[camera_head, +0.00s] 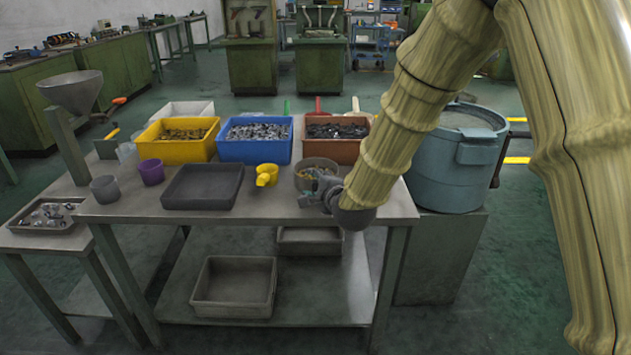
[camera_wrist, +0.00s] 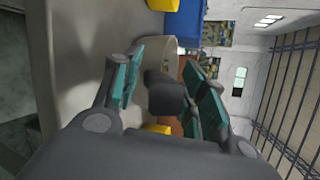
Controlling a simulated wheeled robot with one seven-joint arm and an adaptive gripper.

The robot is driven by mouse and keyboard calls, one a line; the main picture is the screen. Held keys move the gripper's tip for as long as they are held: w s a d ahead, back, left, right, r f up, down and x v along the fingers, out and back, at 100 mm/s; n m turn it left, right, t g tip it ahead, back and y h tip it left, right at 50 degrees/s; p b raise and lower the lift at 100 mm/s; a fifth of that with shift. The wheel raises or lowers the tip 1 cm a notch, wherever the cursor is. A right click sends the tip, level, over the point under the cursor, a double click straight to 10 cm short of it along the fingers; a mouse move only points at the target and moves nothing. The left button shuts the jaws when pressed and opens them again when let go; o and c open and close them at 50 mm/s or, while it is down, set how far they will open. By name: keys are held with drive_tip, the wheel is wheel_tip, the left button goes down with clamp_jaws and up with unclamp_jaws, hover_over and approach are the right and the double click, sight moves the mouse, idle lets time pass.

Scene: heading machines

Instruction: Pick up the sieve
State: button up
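A round grey-brown bowl (camera_head: 303,181) with small coloured pieces in it stands near the table's right front; it is the likeliest sieve, but I cannot make out a mesh. My gripper (camera_head: 322,197) is at its near right side and hides part of it. In the wrist view, my gripper (camera_wrist: 163,60) has its teal-padded fingers spread. A pale rounded wall (camera_wrist: 160,62), probably the bowl, lies beyond and between them. A dark stub (camera_wrist: 164,96), perhaps a handle, shows between the fingers; I cannot tell whether they touch it.
Yellow (camera_head: 179,151), blue (camera_head: 256,152) and brown (camera_head: 311,151) bins line the table's back. A yellow cup (camera_head: 266,176) and dark tray (camera_head: 203,187) are left of the bowl. A large blue-grey drum (camera_head: 452,165) stands right of the table.

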clamp_jaws()
drive_tip(key=shift+r, duration=0.1)
